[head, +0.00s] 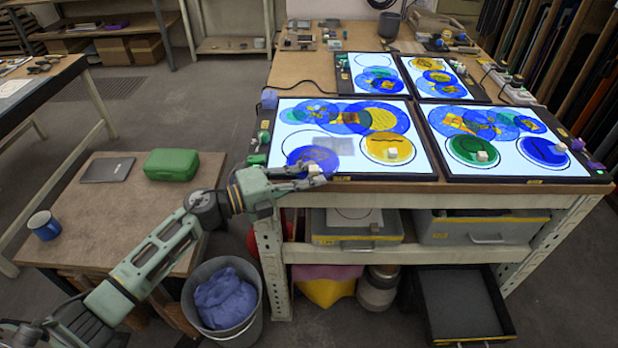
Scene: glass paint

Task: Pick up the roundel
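Several round glass pieces lie on lit panels on the workbench, and I cannot tell which one the task means. On the front left panel (434,172), a blue roundel (308,155) lies near the lower left corner. Blue and yellow discs overlap at the top of that panel. My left gripper (322,178) is at the panel's front edge, right by the blue roundel and overlapping its lower part in the picture. Whether its fingers are apart or touch glass is unclear. My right gripper is out of view.
Two more lit panels lie behind. Small blocks line the panel edges. A low table with a green case (171,164) and blue mug (44,224) stands left, a bucket (245,330) below my arm.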

